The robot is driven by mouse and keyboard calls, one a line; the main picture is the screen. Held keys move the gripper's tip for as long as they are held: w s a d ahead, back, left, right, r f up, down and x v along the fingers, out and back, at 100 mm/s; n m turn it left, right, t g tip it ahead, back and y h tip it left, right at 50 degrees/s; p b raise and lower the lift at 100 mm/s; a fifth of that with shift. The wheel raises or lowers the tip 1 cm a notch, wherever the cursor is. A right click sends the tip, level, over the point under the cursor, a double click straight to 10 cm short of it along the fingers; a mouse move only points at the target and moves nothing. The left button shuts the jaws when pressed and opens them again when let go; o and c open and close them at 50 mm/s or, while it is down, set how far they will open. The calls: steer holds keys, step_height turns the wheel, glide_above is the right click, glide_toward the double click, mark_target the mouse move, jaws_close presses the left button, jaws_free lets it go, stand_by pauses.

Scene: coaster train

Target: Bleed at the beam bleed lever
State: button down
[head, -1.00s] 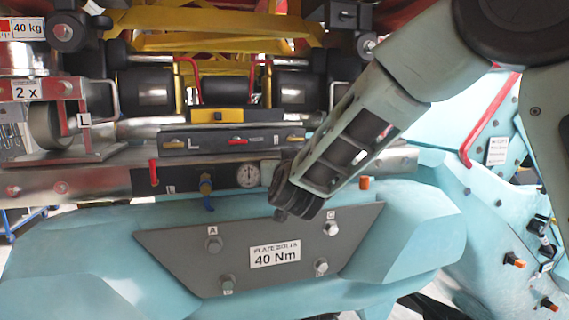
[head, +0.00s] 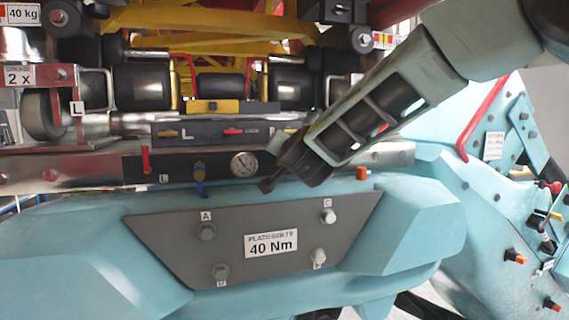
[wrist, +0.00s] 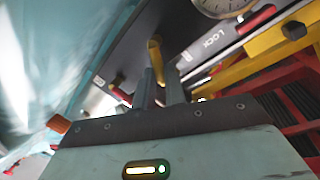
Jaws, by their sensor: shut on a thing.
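My gripper (head: 268,184) comes in from the upper right in the head view, its fingertips in front of the dark panel (head: 219,168), just right of the round gauge. In the wrist view the two grey fingers (wrist: 160,88) are close together on a narrow yellow lever (wrist: 155,52), which shows between and beyond their tips. The lever stands out from the dark panel; my fingers hide its lower part, and my gripper hides it in the head view. I cannot read a label that names it as the bleed lever.
A red lever (head: 147,160) marked L and a brass valve with a blue end (head: 199,178) sit left of the gauge (head: 244,165). An orange cap (head: 362,173) is to the right. The grey bolt plate (head: 180,250) is below; a black lock bar (head: 175,135) is above.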

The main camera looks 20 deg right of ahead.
steer(key=m+b, duration=0.1)
steer(key=d+f+m+y+b, duration=0.1)
steer(key=m+b, duration=0.2)
steer(key=shift+d+f+m+g+b, duration=0.2)
steer(key=shift+f+m+g+b, duration=0.1)
steer(key=shift+m+b, duration=0.1)
steer(key=shift+d+f+m+y+b, duration=0.2)
steer(key=shift+m+y+b, duration=0.15)
steer(key=shift+m+b, duration=0.55)
steer(key=shift+d+f+m+y+b, duration=0.1)
steer(key=shift+f+m+y+b, duration=0.2)
steer(key=shift+m+b, duration=0.6)
steer(key=shift+r+y, duration=0.15)
steer(key=shift+y, duration=0.1)
steer(key=c, duration=1.5)
jaws_free()
steer(key=shift+o, duration=0.2)
